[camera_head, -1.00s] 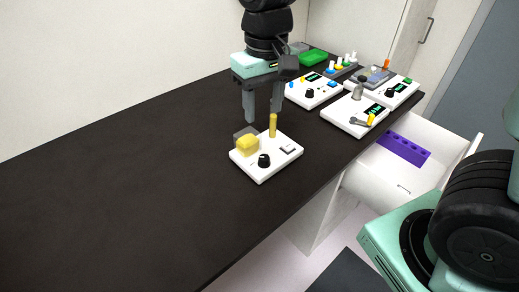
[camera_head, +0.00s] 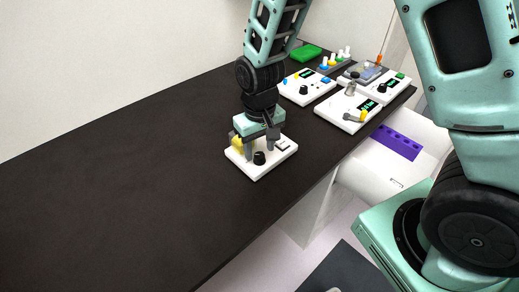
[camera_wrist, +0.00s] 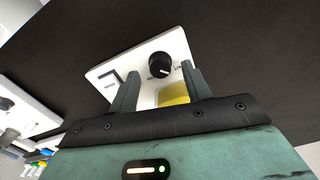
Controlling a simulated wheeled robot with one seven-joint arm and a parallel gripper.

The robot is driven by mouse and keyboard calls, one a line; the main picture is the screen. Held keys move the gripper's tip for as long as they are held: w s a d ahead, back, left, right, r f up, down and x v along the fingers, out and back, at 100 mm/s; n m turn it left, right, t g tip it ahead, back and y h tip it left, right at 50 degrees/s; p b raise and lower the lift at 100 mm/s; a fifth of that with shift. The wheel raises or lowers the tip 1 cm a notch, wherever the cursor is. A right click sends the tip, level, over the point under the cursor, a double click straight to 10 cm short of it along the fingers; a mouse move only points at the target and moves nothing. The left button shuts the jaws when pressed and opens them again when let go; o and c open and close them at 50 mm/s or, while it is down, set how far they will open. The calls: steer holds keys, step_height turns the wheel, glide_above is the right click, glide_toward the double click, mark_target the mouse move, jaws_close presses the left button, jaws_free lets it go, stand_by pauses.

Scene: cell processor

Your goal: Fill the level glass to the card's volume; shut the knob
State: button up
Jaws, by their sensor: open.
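The white unit (camera_head: 258,172) stands on the dark bench under my gripper (camera_head: 260,153). Its black knob (camera_head: 259,158) is near the front edge and shows in the wrist view (camera_wrist: 160,65) between and beyond my open fingertips. A yellow-filled tank (camera_head: 237,143) is at the unit's left, partly covered by my gripper; yellow also shows in the wrist view (camera_wrist: 173,95) between the fingers.
Other white instruments (camera_head: 345,118) stand further back on the right, with a green tray (camera_head: 305,52) behind. An open drawer with a purple rack (camera_head: 398,142) is below the bench's right edge. The left bench (camera_head: 110,190) is clear.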

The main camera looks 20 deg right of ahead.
steer(key=shift+f, duration=1)
steer(key=c, duration=1)
steer(key=shift+m+p, duration=0.3)
steer(key=shift+m, duration=0.9)
steer(key=o, duration=1)
